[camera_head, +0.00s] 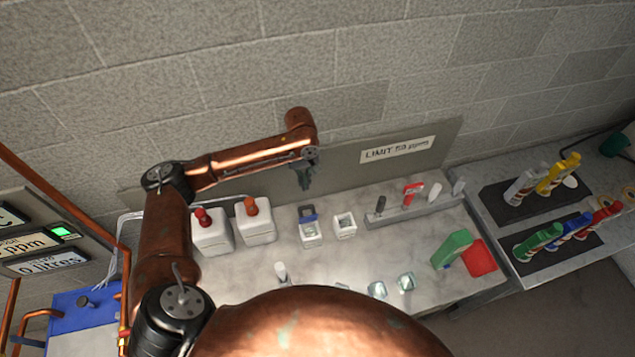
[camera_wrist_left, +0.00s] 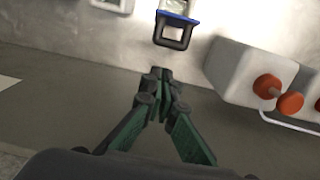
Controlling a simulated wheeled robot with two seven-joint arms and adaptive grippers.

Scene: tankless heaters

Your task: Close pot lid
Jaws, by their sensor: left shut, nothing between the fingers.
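A small white pot (camera_head: 311,233) with a blue lid (camera_head: 307,213) stands on the marble counter. The lid is raised at the wall side of the pot, and the pot's inside shows. In the left wrist view the blue-rimmed lid (camera_wrist_left: 177,30) is a square, dark-edged frame, with part of the pot (camera_wrist_left: 174,5) at the top edge. My left gripper (camera_head: 305,184) is above and behind the pot, in front of the wall panel. In the left wrist view its green-padded fingers (camera_wrist_left: 161,75) are shut and empty, apart from the lid. My right gripper is not in view.
White containers with a red cap (camera_head: 211,232) and an orange cap (camera_head: 255,222) stand left of the pot. An open white cup (camera_head: 344,225) is close on its right. A tool rack (camera_head: 415,213) and a green block (camera_head: 452,246) are farther right. Counter in front is partly clear.

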